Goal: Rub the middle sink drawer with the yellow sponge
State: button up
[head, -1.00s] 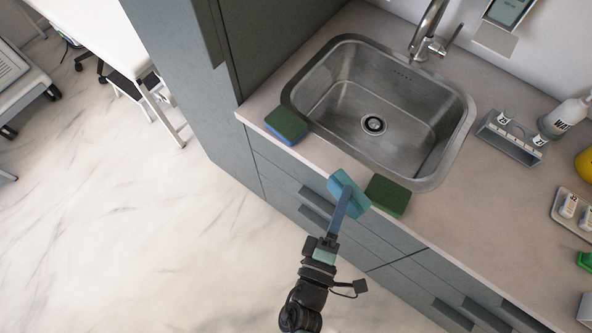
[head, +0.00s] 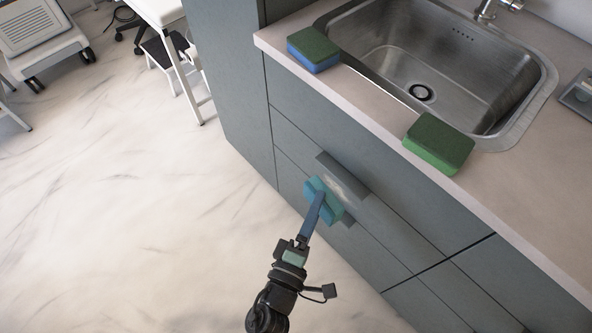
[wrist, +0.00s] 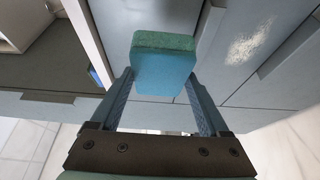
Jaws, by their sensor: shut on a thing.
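My gripper (head: 318,208) is shut on a teal-blue sponge (head: 324,201) with a green scrubbing side, which also shows in the wrist view (wrist: 163,70). No yellow sponge shows. The sponge is in front of the grey middle sink drawer (head: 395,228), by the left end of its handle. I cannot tell whether it touches the drawer. A whitish smudge (head: 346,182) is on the drawer front by the handle, and it shows right of the sponge in the wrist view (wrist: 249,44).
A blue sponge with a green top (head: 313,50) and a green sponge (head: 438,143) lie on the counter (head: 540,195) beside the steel sink (head: 400,62). A white table (head: 157,10) and a wheeled unit (head: 38,30) stand at the left. The marble floor (head: 120,180) between is clear.

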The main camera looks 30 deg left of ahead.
jog(key=w+a+f+n+y+b, duration=0.1)
jog(key=w+a+f+b, duration=0.2)
jog(key=f+b, duration=0.7)
jog(key=w+a+f+y+b, duration=0.1)
jog(key=w+a+f+b, duration=0.25)
jog(key=f+b, duration=0.7)
jog(key=shift+y, duration=0.3)
jog(key=shift+w+d+r+b, duration=0.15)
jog(key=shift+w+r+b, duration=0.15)
jog(key=shift+w+b, duration=0.55)
jog(key=shift+w+d+r+b, duration=0.2)
jog(key=shift+w+r+b, duration=0.1)
jog(key=shift+w+b, duration=0.5)
jog(key=shift+w+d+r+b, duration=0.15)
jog(key=shift+w+r+b, duration=0.15)
jog(key=shift+w+b, duration=0.5)
jog(key=shift+w+d, duration=0.2)
jog(key=shift+w, duration=0.4)
jog(key=shift+w+d, duration=0.2)
jog(key=shift+w, duration=0.35)
